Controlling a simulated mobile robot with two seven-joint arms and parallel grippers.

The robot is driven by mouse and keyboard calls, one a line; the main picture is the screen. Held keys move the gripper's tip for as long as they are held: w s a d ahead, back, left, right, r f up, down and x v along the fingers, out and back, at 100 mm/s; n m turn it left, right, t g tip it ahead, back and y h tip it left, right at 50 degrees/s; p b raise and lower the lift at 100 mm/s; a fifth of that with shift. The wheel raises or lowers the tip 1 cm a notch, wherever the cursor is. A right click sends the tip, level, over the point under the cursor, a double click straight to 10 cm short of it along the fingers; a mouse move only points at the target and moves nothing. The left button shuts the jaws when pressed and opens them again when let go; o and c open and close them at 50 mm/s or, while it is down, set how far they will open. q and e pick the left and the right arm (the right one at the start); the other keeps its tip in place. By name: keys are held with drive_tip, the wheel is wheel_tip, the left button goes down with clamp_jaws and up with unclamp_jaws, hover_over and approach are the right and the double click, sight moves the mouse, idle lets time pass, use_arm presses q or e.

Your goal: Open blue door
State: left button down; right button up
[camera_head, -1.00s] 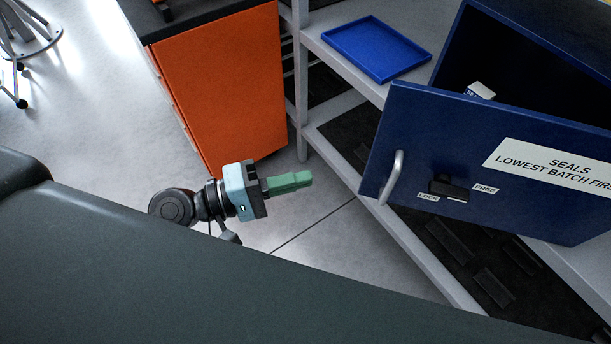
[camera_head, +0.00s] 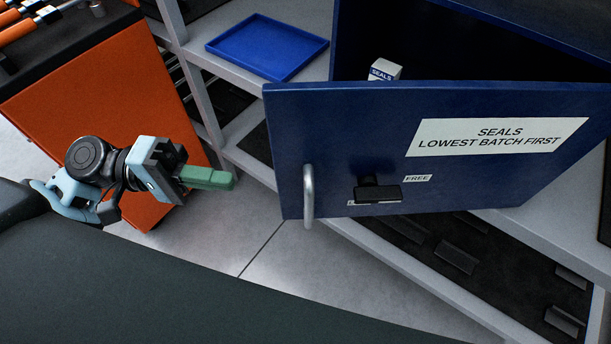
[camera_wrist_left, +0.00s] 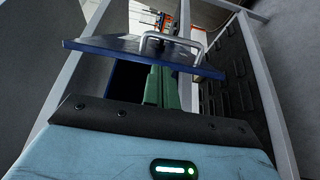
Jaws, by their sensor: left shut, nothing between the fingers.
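The blue door (camera_head: 385,130) of a blue cabinet (camera_head: 540,35) stands partly open. It bears a label reading "SEALS LOWEST BATCH FIRST", a silver handle (camera_head: 308,196) near its left edge and a black latch (camera_head: 378,192) beside a "FREE" tag. My left gripper (camera_head: 232,181), with green fingers, is shut and empty, to the left of the handle and apart from it. In the left wrist view the green fingers (camera_wrist_left: 161,88) point towards the door (camera_wrist_left: 120,48) and its handle (camera_wrist_left: 170,42). My right gripper is not in view.
A white seals box (camera_head: 385,70) stands inside the cabinet behind the door. A blue tray (camera_head: 268,47) lies on the grey shelf (camera_head: 232,72) to the left. An orange cabinet (camera_head: 110,110) stands behind my left arm. Lower shelves with dark mats lie below the door.

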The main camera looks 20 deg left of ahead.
sight(283, 190)
use_arm(q)
drive_tip(key=d, duration=0.3)
drive_tip(key=d+p, duration=0.1)
drive_tip(key=d, duration=0.2)
drive_tip(key=w+d+p, duration=0.1)
drive_tip(key=d, duration=0.2)
drive_tip(key=shift+d+r, duration=0.1)
drive_tip(key=shift+d, duration=0.3)
drive_tip(key=shift+d, duration=0.1)
